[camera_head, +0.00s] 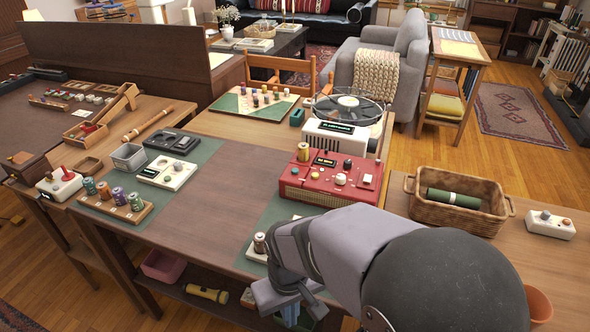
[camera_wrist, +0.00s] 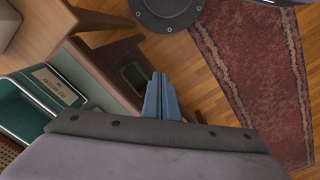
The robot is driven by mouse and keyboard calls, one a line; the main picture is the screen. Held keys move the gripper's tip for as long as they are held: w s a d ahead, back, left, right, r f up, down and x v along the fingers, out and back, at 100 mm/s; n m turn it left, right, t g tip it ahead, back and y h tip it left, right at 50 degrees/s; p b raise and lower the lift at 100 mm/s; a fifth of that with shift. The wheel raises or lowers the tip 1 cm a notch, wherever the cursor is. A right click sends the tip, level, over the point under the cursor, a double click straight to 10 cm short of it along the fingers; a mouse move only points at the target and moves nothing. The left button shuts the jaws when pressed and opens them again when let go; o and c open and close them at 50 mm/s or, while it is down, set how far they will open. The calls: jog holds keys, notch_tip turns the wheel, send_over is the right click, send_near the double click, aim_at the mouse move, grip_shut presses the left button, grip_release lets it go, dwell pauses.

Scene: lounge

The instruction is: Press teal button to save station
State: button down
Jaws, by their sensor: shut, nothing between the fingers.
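A red radio-like device (camera_head: 330,188) with a small dark display, several knobs and pale buttons stands at the right of the table. I cannot pick out a teal button on it with certainty. A white unit (camera_head: 341,137) with a lit green display stands just behind it. My gripper (camera_wrist: 161,97) is shut and empty; its blue fingertips meet in the wrist view, pointing toward the floor. In the head view my arm covers the front right of the table, and the gripper hangs near the table's front edge, apart from the red device.
A wicker basket (camera_head: 459,201) with a green roll stands right of the red device. A white box (camera_head: 549,224) with knobs is farther right. A wooden rack of spools (camera_head: 113,207) is at left. The brown table middle (camera_head: 232,180) is clear.

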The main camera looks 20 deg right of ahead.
jog(key=shift+r, duration=0.1)
dwell(0.5)
jog(key=s+d+r+m+g+y+p, duration=0.1)
jog(key=d+r+m+g+p, duration=0.2)
jog(key=r+p, duration=0.5)
jog(key=s+d+r+m+y+p, duration=0.1)
jog(key=d+r+m+p, duration=0.25)
jog(key=p, duration=0.95)
jog(key=w+d+m+t+y+p, duration=0.1)
jog(key=w+d+m+t+p, duration=0.15)
jog(key=w, duration=0.45)
jog(key=w+d+r+m+t+y+p, duration=0.1)
jog(key=w+d+m+p, duration=0.15)
jog(key=w, duration=0.45)
jog(key=w+d+m+t+y+p, duration=0.1)
jog(key=w+d+m+t+p, duration=0.1)
jog(key=w+m, duration=0.35)
jog(key=w+d+r+m+t, duration=0.2)
jog(key=w+r, duration=0.2)
jog(key=w, duration=0.4)
jog(key=w+d+r+m+t, duration=0.2)
jog(key=w+r+t, duration=0.1)
jog(key=w+r, duration=0.2)
jog(key=w, duration=0.2)
jog(key=shift+w+d+m+t+h+b, duration=0.3)
jog(key=shift+w+m+t+h, duration=0.05)
jog(key=shift+w+m+h, duration=0.05)
jog(key=shift+f, duration=0.25)
